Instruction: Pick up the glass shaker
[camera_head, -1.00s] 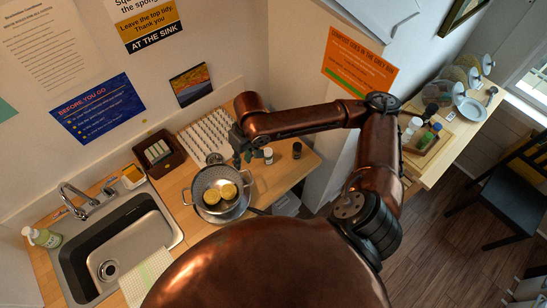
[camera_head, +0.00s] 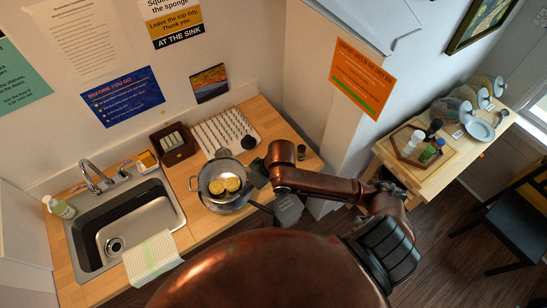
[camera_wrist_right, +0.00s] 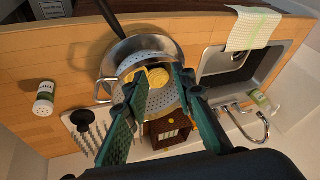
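A small shaker (camera_wrist_right: 43,98) with a pale label stands on the wooden counter, left of the colander in the right wrist view. In the head view my right arm seems to hide it. I cannot tell for sure which is the glass one. My right gripper (camera_head: 256,178) is above the colander's right side. In the right wrist view its green fingers (camera_wrist_right: 160,80) are apart with nothing held between them, and the colander is behind them. My left gripper is out of view.
A metal colander (camera_head: 213,168) holds yellow round pieces (camera_head: 225,184). A white pegged rack (camera_head: 222,132) and brown box (camera_head: 174,143) stand behind it. The sink (camera_head: 125,226) is left. A side table (camera_head: 455,160) with bottles and plates is at the right.

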